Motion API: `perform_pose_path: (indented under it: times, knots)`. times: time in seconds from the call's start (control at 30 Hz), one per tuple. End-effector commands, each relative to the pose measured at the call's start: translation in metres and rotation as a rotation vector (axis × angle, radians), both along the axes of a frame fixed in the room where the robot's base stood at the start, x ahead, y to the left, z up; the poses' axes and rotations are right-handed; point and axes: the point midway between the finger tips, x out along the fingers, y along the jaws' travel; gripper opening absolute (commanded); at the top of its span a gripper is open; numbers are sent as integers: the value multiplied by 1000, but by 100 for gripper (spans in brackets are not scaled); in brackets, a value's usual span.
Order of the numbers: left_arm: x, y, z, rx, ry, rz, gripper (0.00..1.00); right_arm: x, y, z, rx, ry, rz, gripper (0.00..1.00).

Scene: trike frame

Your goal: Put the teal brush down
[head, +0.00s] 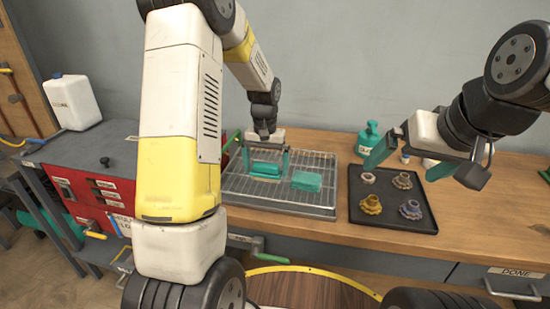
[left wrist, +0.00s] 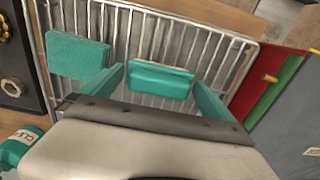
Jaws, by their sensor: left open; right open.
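The teal brush (head: 266,170) lies on the wire rack (head: 235,187), between the fingers of my left gripper (head: 265,158). In the left wrist view the teal brush (left wrist: 160,80) shows a pale strip along its far edge. The open teal fingers of the left gripper (left wrist: 160,92) stand on either side of it. A second teal block (head: 306,181) lies on the rack to the right; it also shows in the left wrist view (left wrist: 77,55). My right gripper (head: 409,160) is open and empty above the dark tray.
The dark tray (head: 365,215) right of the rack holds several gear-like parts. A teal bottle (head: 367,140) stands behind the tray. A red box (head: 85,170) and a white jug (head: 72,102) are at the left. The bench (head: 480,235) is clear at the right front.

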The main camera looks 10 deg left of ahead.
Motion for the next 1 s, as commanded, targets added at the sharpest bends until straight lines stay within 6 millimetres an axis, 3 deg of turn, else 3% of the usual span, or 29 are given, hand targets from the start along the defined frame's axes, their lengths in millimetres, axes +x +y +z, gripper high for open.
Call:
perform_pose_path:
  times: [0.17, 0.5, 0.77, 0.87, 1.0]
  knots:
    - [2, 0, 24, 0, -6, 0, 100, 0, 0, 0, 0, 0, 0, 100]
    - [1, 0, 96, 0, -5, 0, 100, 0, 0, 0, 0, 0, 0, 100]
    - [-2, 0, 123, -2, -8, 0, 100, 0, 0, 0, 0, 0, 0, 100]
    - [-14, -1, 138, -14, -36, -1, 100, 0, 0, 0, 0, 0, 0, 100]
    - [-52, -3, 174, -50, -126, -4, 100, 0, 0, 0, 0, 0, 0, 100]
